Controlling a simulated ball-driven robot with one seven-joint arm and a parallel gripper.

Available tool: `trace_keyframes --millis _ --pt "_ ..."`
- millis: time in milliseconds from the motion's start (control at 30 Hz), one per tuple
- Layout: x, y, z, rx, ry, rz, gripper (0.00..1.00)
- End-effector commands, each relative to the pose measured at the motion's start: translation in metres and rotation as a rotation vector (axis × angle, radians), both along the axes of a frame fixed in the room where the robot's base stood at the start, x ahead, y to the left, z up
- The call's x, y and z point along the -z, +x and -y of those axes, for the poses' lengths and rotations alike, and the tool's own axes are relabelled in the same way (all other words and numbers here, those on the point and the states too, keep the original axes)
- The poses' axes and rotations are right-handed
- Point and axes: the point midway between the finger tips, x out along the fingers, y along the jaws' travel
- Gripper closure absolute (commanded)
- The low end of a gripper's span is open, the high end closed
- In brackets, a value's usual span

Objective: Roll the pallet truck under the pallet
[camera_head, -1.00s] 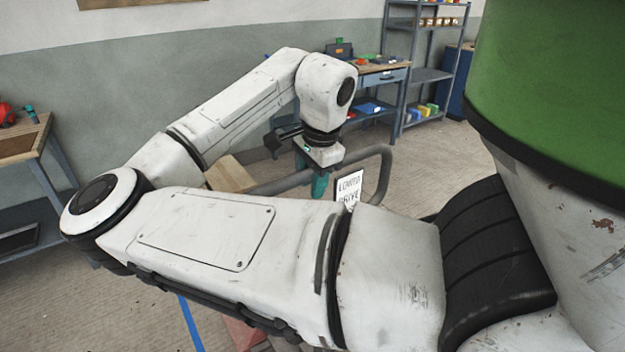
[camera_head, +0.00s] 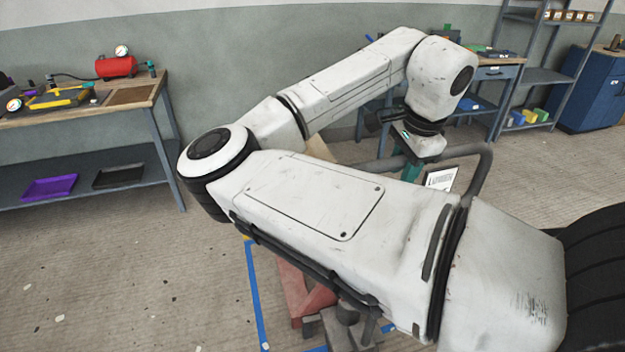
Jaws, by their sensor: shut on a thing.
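My gripper (camera_head: 411,172), with teal fingers, points down beside the grey tube handle (camera_head: 474,150) of the pallet truck and is shut on it. The fingertips are partly hidden behind my arm. A white printed label (camera_head: 440,178) hangs within the handle loop. A red part with grey metal pieces (camera_head: 303,288) shows low under my arm, probably the truck's lower body. A pale wooden piece (camera_head: 320,148) shows behind my arm, possibly the pallet. My arm hides most of both, so I cannot tell how the forks stand to the pallet.
A workbench (camera_head: 150,95) with a red tank (camera_head: 116,66) stands at the left. Another bench (camera_head: 497,72), shelving (camera_head: 548,76) and a blue cabinet (camera_head: 590,90) stand at the back right. Blue tape (camera_head: 256,290) marks the floor. Floor at the left front is clear.

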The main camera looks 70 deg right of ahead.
Motion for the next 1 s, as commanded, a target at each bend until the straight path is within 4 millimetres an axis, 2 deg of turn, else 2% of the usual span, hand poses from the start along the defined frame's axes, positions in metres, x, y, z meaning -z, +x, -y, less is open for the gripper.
trace_keyframes --millis 333,1000 --pt "-0.001 0.002 0.003 -0.002 -0.002 0.0 1.0" --pt "-0.002 0.037 0.046 -0.002 -0.005 0.0 1.0"
